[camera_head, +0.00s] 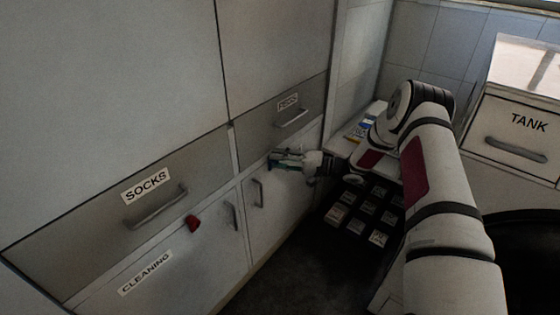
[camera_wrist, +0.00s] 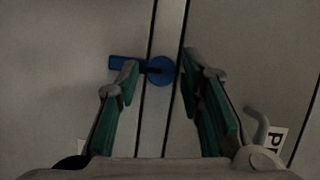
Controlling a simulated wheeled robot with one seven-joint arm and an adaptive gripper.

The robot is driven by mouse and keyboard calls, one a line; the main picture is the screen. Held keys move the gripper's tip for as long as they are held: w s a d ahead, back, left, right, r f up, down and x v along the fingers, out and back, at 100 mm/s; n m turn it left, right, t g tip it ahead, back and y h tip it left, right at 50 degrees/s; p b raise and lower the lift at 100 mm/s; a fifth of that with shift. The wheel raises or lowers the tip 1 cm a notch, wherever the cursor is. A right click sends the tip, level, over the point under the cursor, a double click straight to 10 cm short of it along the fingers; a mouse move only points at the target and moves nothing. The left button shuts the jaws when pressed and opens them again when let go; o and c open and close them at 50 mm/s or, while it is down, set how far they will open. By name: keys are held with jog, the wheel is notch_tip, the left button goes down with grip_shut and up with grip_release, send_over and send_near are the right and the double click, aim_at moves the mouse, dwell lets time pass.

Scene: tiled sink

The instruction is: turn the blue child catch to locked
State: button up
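The blue child catch (camera_wrist: 163,71) shows in the wrist view as a round hub by the seam between two pale panels, with a flat arm reaching left. A short dark mark crosses the hub. My gripper (camera_wrist: 160,66) is open with its green-padded fingers either side of the hub. The left fingertip overlaps the catch's arm; I cannot tell whether it touches. In the head view my gripper (camera_head: 283,159) is close to the cabinet front below the right drawer's handle, and I cannot make out the blue catch there.
A red catch (camera_head: 193,223) sits below the SOCKS drawer handle (camera_head: 155,207). Door handles (camera_head: 258,193) stick out near my gripper. A grey handle (camera_wrist: 260,130) is beside the right finger. A side counter (camera_head: 345,147) and a rack of small packets (camera_head: 364,216) are to the right.

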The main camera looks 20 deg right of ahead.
dwell(0.3)
jog(key=v, duration=1.2)
jog(key=shift+r, duration=0.1)
